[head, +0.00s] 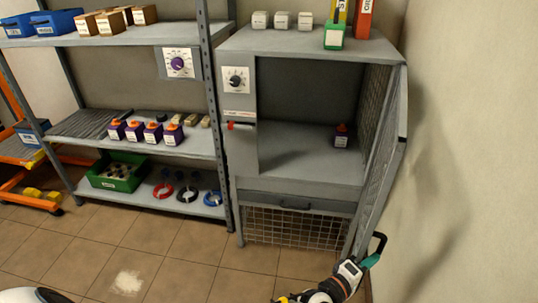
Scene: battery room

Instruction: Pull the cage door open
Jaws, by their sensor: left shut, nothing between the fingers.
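The cage door (378,150) is a grey-framed mesh panel on the right side of the grey cabinet (310,44). It stands swung outward, close to the right wall, and the front of the cabinet's upper compartment is open. The door's handle is not clearly visible. My right gripper is not in view.
A purple battery (342,136) stands inside the cabinet. A red-tipped latch (238,126) is on its left post. A shelf rack (150,143) is at left.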

